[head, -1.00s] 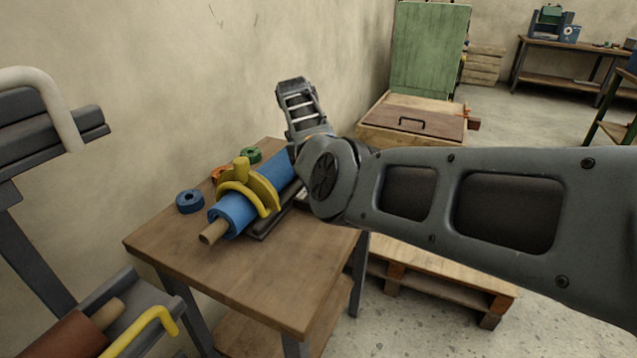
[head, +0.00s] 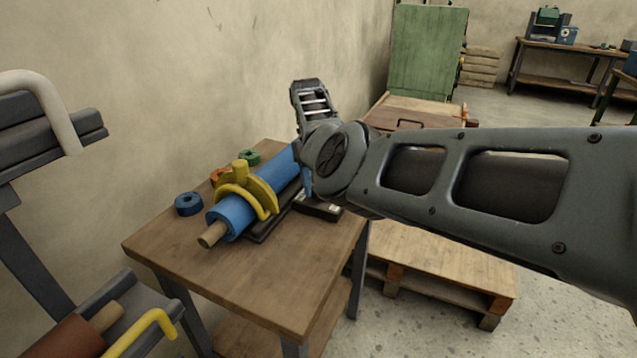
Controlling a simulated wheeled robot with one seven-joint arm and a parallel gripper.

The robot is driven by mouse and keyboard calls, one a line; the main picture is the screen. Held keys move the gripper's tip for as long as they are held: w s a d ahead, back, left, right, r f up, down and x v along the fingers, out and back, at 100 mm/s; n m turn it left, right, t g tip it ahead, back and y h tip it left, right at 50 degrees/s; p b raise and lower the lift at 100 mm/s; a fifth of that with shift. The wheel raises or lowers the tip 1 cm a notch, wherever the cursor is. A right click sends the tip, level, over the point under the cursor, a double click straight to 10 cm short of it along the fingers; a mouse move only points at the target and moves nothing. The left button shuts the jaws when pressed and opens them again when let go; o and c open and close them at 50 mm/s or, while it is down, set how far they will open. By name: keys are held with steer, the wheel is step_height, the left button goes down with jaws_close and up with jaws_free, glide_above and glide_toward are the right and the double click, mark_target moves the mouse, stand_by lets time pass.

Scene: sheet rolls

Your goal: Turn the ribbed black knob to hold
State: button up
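I cannot make out a ribbed black knob in the head view. My arm crosses from the right, and its joint hides the far right part of the wooden table (head: 250,285). A slotted grey part of my arm rises beyond that joint. I cannot see gripper fingers; the end of my arm is hidden or out of sight. On the table a blue roll (head: 234,215) with a wooden core lies in a yellow clamp-like piece (head: 262,190). A dark flat device (head: 318,209) with a pale patch shows just below my arm's joint.
Blue (head: 189,204), orange (head: 220,174) and green (head: 249,157) rings lie along the table's wall side. A grey rack with a yellow hook (head: 145,330) stands at the left front. A pallet (head: 440,270) lies right of the table. A green panel (head: 428,50) stands behind.

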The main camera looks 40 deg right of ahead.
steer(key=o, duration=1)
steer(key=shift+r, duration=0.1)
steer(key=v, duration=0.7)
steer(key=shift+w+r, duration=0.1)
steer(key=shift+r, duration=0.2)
